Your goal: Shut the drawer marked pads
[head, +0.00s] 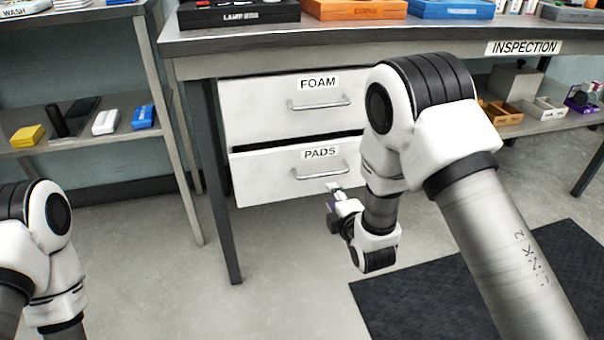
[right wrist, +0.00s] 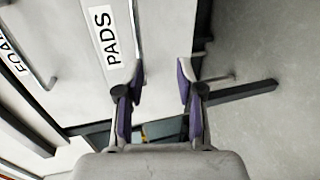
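The pads drawer (head: 262,180) is the lower white drawer under the bench and stands out a little, with a dark gap above its front. Its label and front also show in the right wrist view (right wrist: 157,40). Its bar handle (head: 320,174) is on the front, partly behind a finger in the wrist view. My right gripper (head: 334,188) is just in front of the drawer's lower right part. In the wrist view it is open (right wrist: 160,75), with nothing held between its purple pads. Whether it touches the drawer I cannot tell. My left gripper is out of view.
The foam drawer (head: 262,108) is above the pads drawer and looks shut. The bench (head: 340,42) carries several trays. A dark bench leg (head: 213,190) stands left of the drawers. A dark mat (head: 440,290) lies on the floor. Shelves stand at left and right.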

